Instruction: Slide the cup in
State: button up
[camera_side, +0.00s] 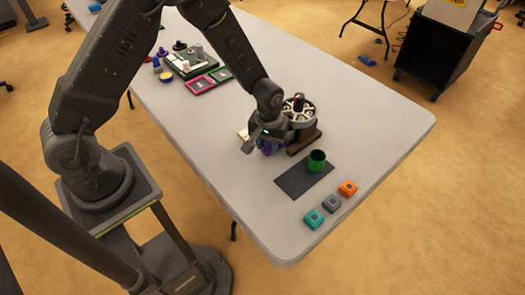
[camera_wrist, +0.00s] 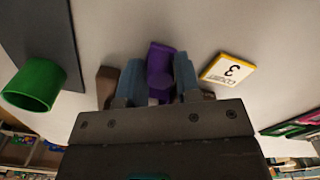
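A green cup (camera_side: 316,161) stands upright on a dark mat (camera_side: 292,183) near the table's right end. It also shows at the left of the wrist view (camera_wrist: 34,84). My gripper (camera_side: 262,142) is low over the table, to the left of the cup and apart from it. In the wrist view a purple object (camera_wrist: 160,62) sits between my two blue-grey fingers (camera_wrist: 159,80), with no clear gap on either side. Only a little of the purple object (camera_side: 267,149) shows from the side; my gripper hides the rest.
A wheel-like device (camera_side: 299,108) on a brown base (camera_side: 304,140) stands just behind my gripper. A yellow-edged card marked 3 (camera_wrist: 228,70) lies nearby. Teal (camera_side: 313,219), grey (camera_side: 331,203) and orange (camera_side: 348,188) blocks line the front edge. The table's far right is clear.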

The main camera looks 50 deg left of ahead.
jog(key=shift+o, duration=0.2)
jog(key=shift+r, duration=3)
jog(key=shift+r, duration=0.25)
jog(key=s+a+r+m+t, duration=0.1)
jog(key=s+r, duration=0.3)
jog(key=r, duration=0.3)
jog(key=s+r+m+t, duration=0.2)
jog(key=s+r, duration=0.1)
jog(key=r, duration=0.4)
jog(key=s+a+r+m+t, duration=0.1)
jog(key=s+r, duration=0.3)
jog(key=r, duration=0.2)
jog(key=s+r+m+t, duration=0.1)
jog(key=s+r, duration=0.3)
jog(key=s, duration=0.4)
jog(key=shift+s+a+m+t, duration=0.3)
jog(key=shift+s+m, duration=0.05)
jog(key=shift+m, duration=0.15)
